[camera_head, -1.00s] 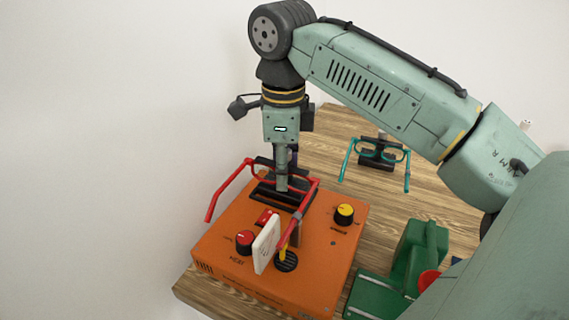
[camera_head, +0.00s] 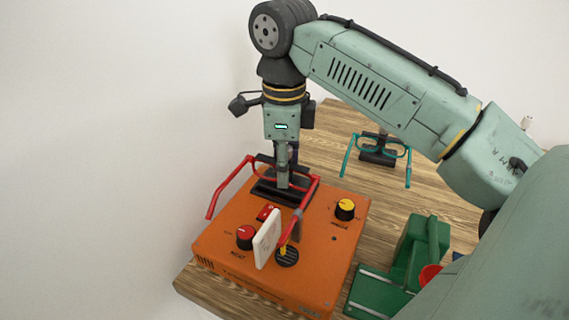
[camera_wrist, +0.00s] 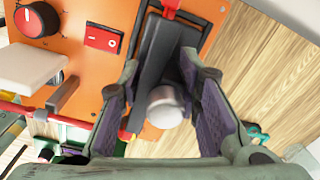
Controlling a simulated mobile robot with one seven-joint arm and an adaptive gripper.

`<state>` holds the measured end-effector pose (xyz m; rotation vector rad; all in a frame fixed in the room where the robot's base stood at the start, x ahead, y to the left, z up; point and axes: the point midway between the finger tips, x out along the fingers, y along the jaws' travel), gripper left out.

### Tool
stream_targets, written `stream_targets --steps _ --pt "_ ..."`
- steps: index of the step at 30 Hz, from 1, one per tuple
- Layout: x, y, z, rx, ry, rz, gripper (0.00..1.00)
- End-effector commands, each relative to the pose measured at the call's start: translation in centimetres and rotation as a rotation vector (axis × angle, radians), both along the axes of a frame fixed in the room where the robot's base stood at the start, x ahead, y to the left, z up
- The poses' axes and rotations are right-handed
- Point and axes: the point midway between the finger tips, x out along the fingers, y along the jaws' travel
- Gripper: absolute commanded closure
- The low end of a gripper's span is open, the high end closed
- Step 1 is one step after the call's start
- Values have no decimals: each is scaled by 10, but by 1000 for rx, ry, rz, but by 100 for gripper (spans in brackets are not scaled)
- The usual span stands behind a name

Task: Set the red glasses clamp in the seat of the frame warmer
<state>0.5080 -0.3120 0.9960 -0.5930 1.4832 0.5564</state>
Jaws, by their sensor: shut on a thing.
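The red glasses clamp (camera_head: 230,185) is a red spectacle frame on a black holder with a grey round grip. My gripper (camera_head: 283,182) is shut on the clamp and points down over the back of the orange frame warmer (camera_head: 325,250). In the wrist view the clamp's black bar (camera_wrist: 155,50) and grey grip (camera_wrist: 165,108) lie between the purple-padded fingers. The black seat (camera_head: 268,196) is directly under the clamp, partly hidden by my fingers and the frame. I cannot tell whether the clamp touches the seat's bottom. Red temples reach forward over the warmer.
The warmer carries a red knob (camera_head: 245,237), a yellow knob (camera_head: 345,209), a red switch (camera_head: 267,213) and an upright white plate (camera_head: 267,239). Teal glasses (camera_head: 376,150) stand on a black holder behind. A green device (camera_head: 420,250) stands right. Bare wooden table (camera_head: 440,195) lies between.

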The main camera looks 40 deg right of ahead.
Motion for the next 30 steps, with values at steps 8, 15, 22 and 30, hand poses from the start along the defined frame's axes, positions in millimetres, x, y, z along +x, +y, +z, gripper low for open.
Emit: stream_targets --steps 8,15,22,30 --pt "0 0 -3 0 -1 0 69" --pt "0 0 -3 0 0 0 53" --pt "0 0 -3 0 0 0 46" --pt "0 0 -3 1 1 0 34"
